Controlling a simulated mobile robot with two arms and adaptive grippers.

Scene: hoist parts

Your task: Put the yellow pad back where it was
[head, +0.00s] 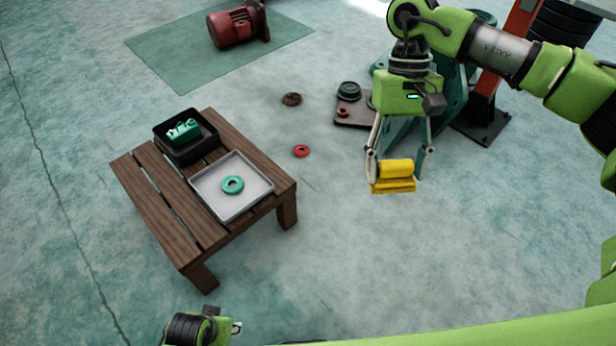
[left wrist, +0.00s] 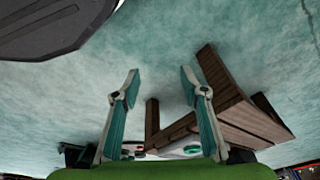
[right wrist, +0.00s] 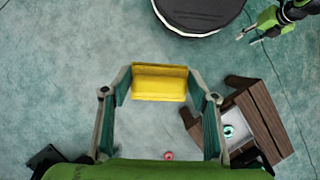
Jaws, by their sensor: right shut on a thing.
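The yellow pad (head: 394,171) is a small block with a flat lower plate, held in my right gripper (head: 398,168) above the floor, to the right of the wooden table. The right wrist view shows the pad (right wrist: 159,82) between the two fingertips. My left gripper (left wrist: 160,78) is open and empty in the left wrist view, its fingers spread apart. In the head view only part of the left arm's end shows at the bottom edge, and its fingers are not clear there.
The low wooden table (head: 165,222) holds a black tray (head: 205,150) with a green part and a grey tray (head: 228,213) with a green ring (head: 232,184). A red ring (head: 301,151) and a brown ring (head: 291,99) lie on the floor. A red motor (head: 237,27) stands on a green mat (head: 170,65). The floor below the pad is clear.

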